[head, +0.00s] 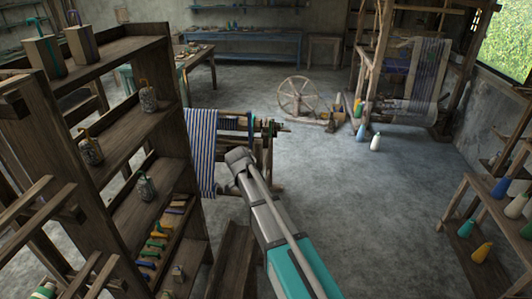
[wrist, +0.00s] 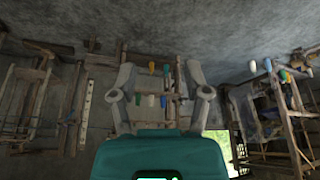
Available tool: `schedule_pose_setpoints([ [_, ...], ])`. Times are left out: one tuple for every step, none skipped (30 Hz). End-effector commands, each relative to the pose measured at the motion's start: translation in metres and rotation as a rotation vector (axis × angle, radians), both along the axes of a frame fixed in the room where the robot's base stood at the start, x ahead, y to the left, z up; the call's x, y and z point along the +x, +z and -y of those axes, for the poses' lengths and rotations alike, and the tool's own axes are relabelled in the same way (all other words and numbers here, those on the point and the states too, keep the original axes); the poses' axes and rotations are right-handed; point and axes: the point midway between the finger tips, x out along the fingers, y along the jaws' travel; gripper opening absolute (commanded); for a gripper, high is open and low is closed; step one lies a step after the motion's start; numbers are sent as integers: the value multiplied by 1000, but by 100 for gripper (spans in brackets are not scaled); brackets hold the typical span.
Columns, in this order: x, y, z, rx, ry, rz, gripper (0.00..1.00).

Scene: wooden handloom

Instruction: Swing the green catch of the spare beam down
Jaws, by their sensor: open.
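My gripper (wrist: 162,82) shows in the wrist view with its two grey fingers wide apart and nothing between them. In the head view the grey end of my arm (head: 240,160) is in front of a low wooden frame with blue-and-white striped cloth (head: 202,150). Its fingers cannot be told apart there. The frame has a roller and small coloured parts at its right end (head: 270,128). I cannot tell whether this is the spare beam, and I cannot make out a green catch for sure in either view.
A tall wooden shelf (head: 140,48) with jars and coloured tools stands close on the left. A spinning wheel (head: 298,97) and a large loom (head: 418,75) stand farther back. A rack with thread cones (head: 482,253) is at the right. The floor right of my arm is clear.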

Motion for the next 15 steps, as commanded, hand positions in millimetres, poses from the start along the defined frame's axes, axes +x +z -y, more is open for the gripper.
schedule_pose_setpoints([
  [-3, -1, 3, 2, 11, -6, 60],
  [-5, -2, 4, 4, 20, -11, 60],
  [-8, -3, 7, 7, 36, -20, 60],
  [-10, -5, 9, 11, 50, -28, 60],
  [-13, -6, 12, 15, 67, -37, 60],
  [-18, -8, 16, 22, 94, -51, 60],
  [-21, -9, 20, 27, 115, -62, 60],
  [-25, -11, 24, 31, 140, -73, 60],
  [-31, -13, 29, 41, 176, -91, 60],
  [-36, -15, 33, 49, 207, -105, 60],
  [-41, -17, 37, 55, 240, -119, 60],
  [-48, -20, 43, 67, 284, -138, 60],
  [-54, -22, 48, 76, 320, -153, 60],
  [-60, -24, 52, 84, 356, -166, 60],
  [-67, -27, 58, 98, 406, -184, 60],
])
